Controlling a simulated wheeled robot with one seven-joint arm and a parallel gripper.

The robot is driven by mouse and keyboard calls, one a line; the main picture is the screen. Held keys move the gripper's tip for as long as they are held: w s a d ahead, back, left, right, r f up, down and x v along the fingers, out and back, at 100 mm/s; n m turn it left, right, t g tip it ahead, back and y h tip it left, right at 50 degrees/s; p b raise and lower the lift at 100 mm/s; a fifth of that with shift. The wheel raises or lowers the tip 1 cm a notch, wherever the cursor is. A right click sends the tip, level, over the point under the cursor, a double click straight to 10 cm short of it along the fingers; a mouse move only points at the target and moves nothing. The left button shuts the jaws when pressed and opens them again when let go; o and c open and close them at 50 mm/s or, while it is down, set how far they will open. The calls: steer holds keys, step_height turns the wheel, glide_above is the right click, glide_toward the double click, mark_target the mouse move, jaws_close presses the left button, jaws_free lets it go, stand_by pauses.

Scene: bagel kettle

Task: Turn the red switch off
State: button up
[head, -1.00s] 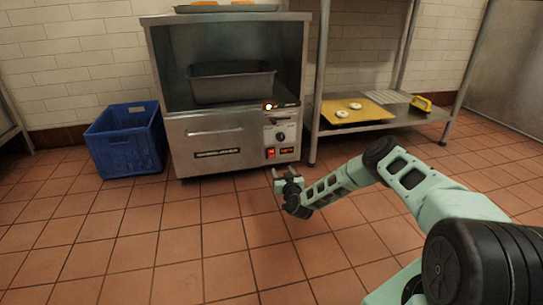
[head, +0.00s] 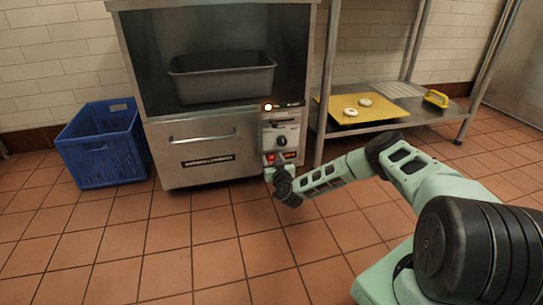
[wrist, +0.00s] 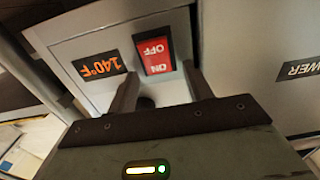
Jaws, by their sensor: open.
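The red switch (wrist: 154,55) with ON and OFF lettering sits on the machine's front panel, in the upper middle of the wrist view. In the head view the red switch (head: 270,158) is a small patch low on the panel, partly hidden by my gripper. My gripper (head: 273,163) is in front of the panel's lower part. In the wrist view my gripper (wrist: 164,88) is open and empty, with its two dark fingers apart and pointing at the panel just by the ON end of the switch. I cannot tell whether they touch it.
An orange 140°F display (wrist: 100,66) is beside the switch. A dark knob (head: 281,141) and lit lamp (head: 268,107) are above it. The steel machine (head: 200,150) holds a grey pan (head: 222,82). A blue crate (head: 103,150) stands left. A yellow board (head: 345,108) lies on the right shelf.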

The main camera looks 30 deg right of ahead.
steer(key=shift+w, duration=0.15)
steer(key=shift+c, duration=0.3)
steer(key=c, duration=0.9)
steer(key=shift+a+f+p, duration=0.15)
steer(key=shift+p, duration=0.5)
steer(key=shift+f+t, duration=0.15)
steer(key=shift+t, duration=0.55)
steer(key=shift+s+f+t+h+b, duration=0.2)
steer(key=shift+f+t+h+b, duration=0.1)
steer(key=shift+f+t+b, duration=0.25)
steer(key=shift+s+r+t+b, duration=0.1)
steer(key=shift+r+t+b, duration=0.05)
steer(key=shift+t+b, duration=0.5)
steer(key=shift+h, duration=0.3)
steer(key=shift+r, duration=0.1)
